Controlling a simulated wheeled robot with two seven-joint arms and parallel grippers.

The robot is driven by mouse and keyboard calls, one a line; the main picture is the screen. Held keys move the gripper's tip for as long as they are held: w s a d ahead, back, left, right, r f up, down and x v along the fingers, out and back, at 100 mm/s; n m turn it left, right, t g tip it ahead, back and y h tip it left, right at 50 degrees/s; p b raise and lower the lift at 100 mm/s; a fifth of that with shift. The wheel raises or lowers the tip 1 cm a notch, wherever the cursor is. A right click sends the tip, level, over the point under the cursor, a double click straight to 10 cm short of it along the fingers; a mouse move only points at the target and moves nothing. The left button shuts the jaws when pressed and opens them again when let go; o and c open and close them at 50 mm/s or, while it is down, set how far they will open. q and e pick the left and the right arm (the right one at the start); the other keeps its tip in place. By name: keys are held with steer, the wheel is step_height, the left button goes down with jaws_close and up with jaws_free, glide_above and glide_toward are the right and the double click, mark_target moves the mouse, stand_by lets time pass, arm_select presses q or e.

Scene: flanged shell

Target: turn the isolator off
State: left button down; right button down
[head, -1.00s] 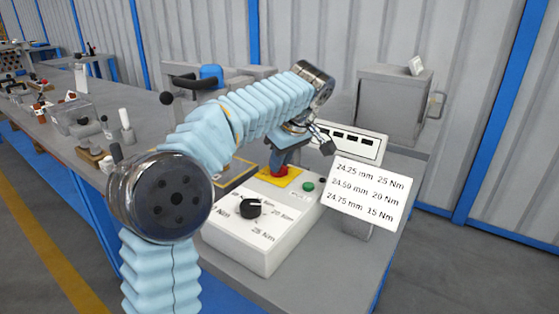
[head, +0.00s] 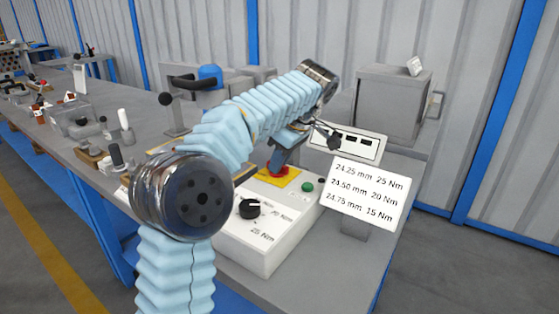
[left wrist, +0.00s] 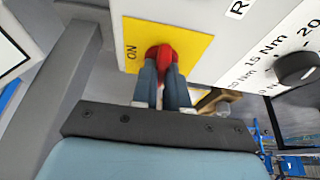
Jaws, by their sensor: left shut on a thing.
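The isolator is a red knob (head: 275,171) on a yellow plate (head: 291,181), on top of a white control box. My left gripper (head: 282,164) reaches down onto the knob from above. In the left wrist view both blue-grey fingers (left wrist: 161,70) are shut on the red knob (left wrist: 164,51), and they hide part of it. The word ON shows on the plate (left wrist: 195,45) at its left side. The exact angle of the knob is hard to tell. My right gripper is not in view.
The white box (head: 250,245) also carries a black dial (head: 249,208) with Nm marks and a green button (head: 307,187). A torque sign (head: 368,195) stands close on the right, with a display (head: 372,146) behind. Tools and fixtures crowd the bench at left.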

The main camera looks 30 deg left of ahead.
arm_select(q)
steer(key=c, duration=1.1)
jaws_free()
steer(key=shift+c, duration=0.2)
steer(key=v, duration=0.7)
steer(key=shift+r, duration=0.3)
steer(key=shift+d, duration=0.1)
